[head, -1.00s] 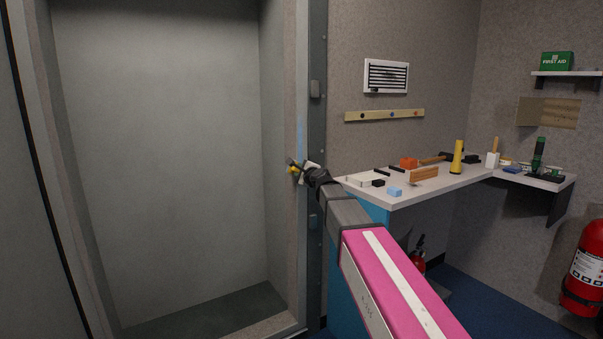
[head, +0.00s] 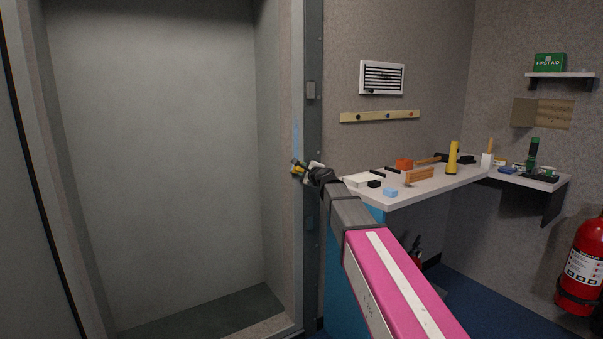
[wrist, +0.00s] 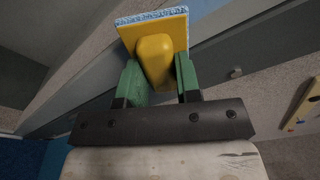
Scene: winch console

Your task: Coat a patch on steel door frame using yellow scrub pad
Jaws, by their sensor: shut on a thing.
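My gripper (wrist: 160,82) is shut on the yellow scrub pad (wrist: 154,58). Its green fingers sit on either side of the pad's yellow grip, and the blue scrubbing face is at the far end. In the head view my gripper (head: 301,169) is at the right jamb of the steel door frame (head: 312,135), with the pad (head: 295,168) on its left side. A faint blue patch (head: 296,140) shows on the jamb just above the pad. I cannot tell whether the pad touches the steel.
A worktop (head: 440,188) with a yellow flashlight (head: 453,158), a light blue block (head: 391,192) and several tools stands right of my arm. A wooden rail (head: 380,116) is on the wall. A fire extinguisher (head: 583,268) is at far right. The doorway recess (head: 160,150) is empty.

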